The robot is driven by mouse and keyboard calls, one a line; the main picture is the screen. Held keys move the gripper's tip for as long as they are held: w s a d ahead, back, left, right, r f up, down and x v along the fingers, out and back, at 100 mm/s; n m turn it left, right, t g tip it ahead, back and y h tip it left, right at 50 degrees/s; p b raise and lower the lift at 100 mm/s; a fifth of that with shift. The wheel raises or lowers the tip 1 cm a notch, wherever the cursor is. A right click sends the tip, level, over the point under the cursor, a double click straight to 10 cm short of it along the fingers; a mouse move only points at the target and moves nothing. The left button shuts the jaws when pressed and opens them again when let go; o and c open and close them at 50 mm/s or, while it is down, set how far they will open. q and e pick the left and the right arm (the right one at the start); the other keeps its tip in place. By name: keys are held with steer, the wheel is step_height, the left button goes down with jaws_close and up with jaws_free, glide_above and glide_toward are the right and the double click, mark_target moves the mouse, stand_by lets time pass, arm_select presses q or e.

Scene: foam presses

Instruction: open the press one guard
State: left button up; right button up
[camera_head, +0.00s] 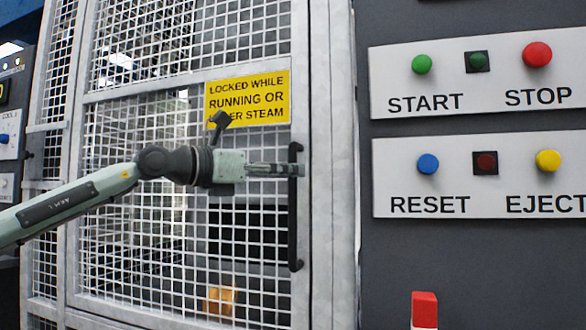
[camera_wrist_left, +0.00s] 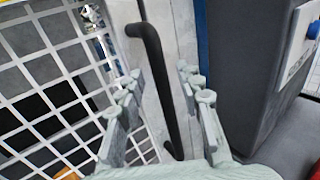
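The press guard is a white wire-mesh door (camera_head: 150,200) in a grey metal frame, and it looks closed. A black vertical bar handle (camera_head: 296,235) sits on its right edge; the handle also shows in the left wrist view (camera_wrist_left: 158,75). My left gripper (camera_head: 298,170) reaches in from the left, level with the handle's upper part. In the left wrist view, its two fingers (camera_wrist_left: 160,85) are apart, with the handle running between them. I see no finger pressed on the handle. My right gripper is in neither view.
A yellow warning sign (camera_head: 248,98) reading "LOCKED WHILE RUNNING" is on the guard, partly hidden by my arm. Right of the guard, a dark panel carries START (camera_head: 422,64), STOP (camera_head: 537,54), RESET (camera_head: 428,164) and EJECT (camera_head: 548,160) buttons. A red-topped object (camera_head: 424,309) stands below them.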

arm_select(q)
steer(key=shift+x, duration=1.15)
jaws_close()
